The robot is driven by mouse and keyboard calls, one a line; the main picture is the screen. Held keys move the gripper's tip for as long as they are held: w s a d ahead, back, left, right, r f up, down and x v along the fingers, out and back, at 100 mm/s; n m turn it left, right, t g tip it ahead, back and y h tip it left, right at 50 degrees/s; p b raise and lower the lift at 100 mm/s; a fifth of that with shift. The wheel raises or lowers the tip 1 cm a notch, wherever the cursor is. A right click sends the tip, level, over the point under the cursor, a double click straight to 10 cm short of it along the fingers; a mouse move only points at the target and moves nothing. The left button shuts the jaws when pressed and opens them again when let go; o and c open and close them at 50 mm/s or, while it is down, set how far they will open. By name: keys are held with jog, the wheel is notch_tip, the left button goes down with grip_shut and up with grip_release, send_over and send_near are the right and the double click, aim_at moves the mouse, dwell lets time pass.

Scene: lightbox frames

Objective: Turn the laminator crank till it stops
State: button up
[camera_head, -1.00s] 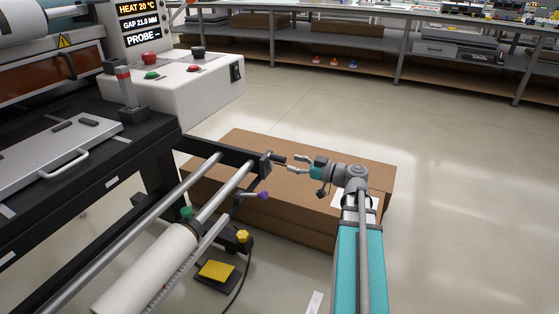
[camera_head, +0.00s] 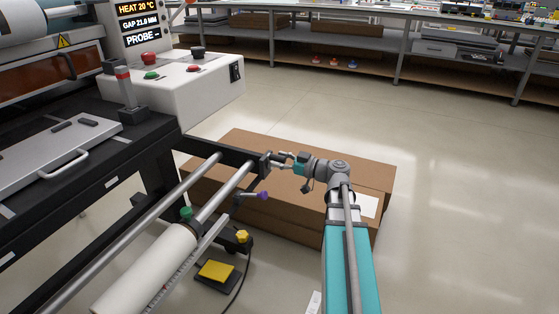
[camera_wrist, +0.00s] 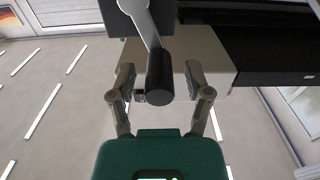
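The laminator (camera_head: 205,92) stands at the left, with its black frame and a pale control housing. The crank shows in the wrist view as a grey arm (camera_wrist: 143,22) ending in a black cylindrical handle (camera_wrist: 158,80). In the head view the crank area is at the end of the frame, mostly covered by my gripper (camera_head: 279,161). In the wrist view my gripper (camera_wrist: 159,76) is open, with one finger on each side of the black handle. Gaps show between the handle and both fingers.
A large brown cardboard box (camera_head: 345,184) lies under my arm. A purple-knobbed lever (camera_head: 262,195), a white roll (camera_head: 150,270) and a yellow pedal (camera_head: 215,270) are close by. The display (camera_head: 139,22) reads gap about 21.8 mm. Floor at the right is clear.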

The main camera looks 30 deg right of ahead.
grip_shut()
jog(key=shift+a, duration=0.25)
jog(key=shift+d, duration=0.25)
jog(key=shift+w+d, duration=0.1)
jog(key=shift+w+d+m, duration=0.1)
jog(key=shift+d+m, duration=0.05)
jog(key=shift+m, duration=0.35)
jog(key=w+d+f+m+b, duration=0.2)
jog(key=f+m+b, duration=0.1)
jog(key=m, duration=0.8)
jog(key=w+d+f+m+b, duration=0.2)
jog(key=d+f+m+b, duration=0.1)
jog(key=m, duration=0.8)
jog(key=shift+m, duration=0.4)
